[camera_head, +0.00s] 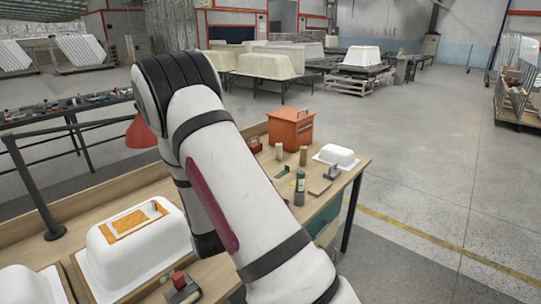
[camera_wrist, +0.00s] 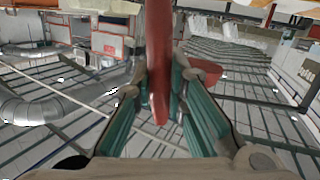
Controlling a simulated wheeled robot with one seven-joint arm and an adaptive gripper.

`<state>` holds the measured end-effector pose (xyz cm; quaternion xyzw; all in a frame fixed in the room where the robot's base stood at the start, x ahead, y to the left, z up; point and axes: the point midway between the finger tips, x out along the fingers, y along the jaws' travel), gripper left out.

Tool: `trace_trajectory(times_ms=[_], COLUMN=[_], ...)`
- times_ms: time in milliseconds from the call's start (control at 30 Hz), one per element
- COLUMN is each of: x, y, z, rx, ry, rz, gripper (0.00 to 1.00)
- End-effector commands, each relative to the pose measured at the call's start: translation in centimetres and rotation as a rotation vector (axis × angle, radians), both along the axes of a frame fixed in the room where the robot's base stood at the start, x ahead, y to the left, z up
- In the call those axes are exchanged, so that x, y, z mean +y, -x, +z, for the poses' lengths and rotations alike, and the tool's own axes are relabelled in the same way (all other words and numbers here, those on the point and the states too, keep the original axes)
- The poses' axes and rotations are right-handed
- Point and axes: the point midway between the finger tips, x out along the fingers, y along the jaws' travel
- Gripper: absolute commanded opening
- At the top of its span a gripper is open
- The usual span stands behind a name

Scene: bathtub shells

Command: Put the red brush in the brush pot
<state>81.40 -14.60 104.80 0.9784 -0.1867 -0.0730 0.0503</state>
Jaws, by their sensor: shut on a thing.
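In the wrist view, my gripper (camera_wrist: 161,72) has teal-padded fingers closed around a long red piece, which looks like the red brush (camera_wrist: 158,40). It runs from the top edge down between the fingers, and its far end is cut off. In the head view, my white arm fills the middle and hides the gripper and the brush. I cannot make out the brush pot in either view; it may be behind my arm.
A larger white shell (camera_head: 135,255) stands front left. A red lamp shade (camera_head: 141,132) hangs beside my arm.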

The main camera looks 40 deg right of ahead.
Motion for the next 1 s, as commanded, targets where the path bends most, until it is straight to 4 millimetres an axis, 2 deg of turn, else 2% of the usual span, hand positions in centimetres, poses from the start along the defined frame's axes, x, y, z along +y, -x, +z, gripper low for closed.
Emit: trace_trajectory(times_ms=[33,67,233,400,500,600,700,867,1000], x=[-2.5,-4.1,-13.3,-22.0,-26.0,-28.7,-30.3,-31.5,-31.6], y=[-1.1,-1.3,-1.4,0.4,2.1,3.6,4.8,5.8,5.9], z=[-0.5,-0.4,0.3,1.8,2.8,3.8,4.4,5.0,4.5], rx=[-0.015,-0.022,-0.065,-0.119,-0.148,-0.171,-0.189,-0.199,-0.199], ry=[-0.002,-0.005,-0.017,-0.018,-0.012,-0.004,0.002,0.008,0.009], rz=[-0.070,-0.117,-0.400,-0.705,-0.866,-0.980,-1.053,-1.103,-1.111], gripper=[0.00,0.00,0.00,0.00,0.00,0.00,0.00,0.00,0.00])
